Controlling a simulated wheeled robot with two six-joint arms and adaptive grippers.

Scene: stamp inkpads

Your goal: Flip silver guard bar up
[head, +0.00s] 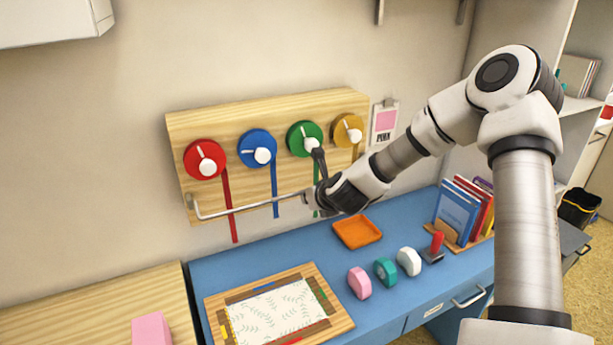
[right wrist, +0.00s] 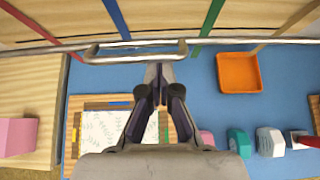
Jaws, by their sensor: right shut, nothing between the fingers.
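The silver guard bar (head: 250,207) runs low across the front of the wooden wall panel, below the coloured dials. Its right part is hidden behind my right gripper in the head view. In the right wrist view the bar (right wrist: 230,42) crosses the top, with a loop-shaped handle (right wrist: 135,55) near the middle. My right gripper (head: 309,198) is at the bar, its fingers shut and empty. My left gripper is not in view.
The wooden panel (head: 185,125) carries red, blue, green and yellow dials with coloured strips below. On the blue desk (head: 215,270) are an orange tray (head: 357,241), tape-like rolls, a red-handled stamp (head: 436,243), a framed sheet and books. A pink block (head: 151,329) is at lower left.

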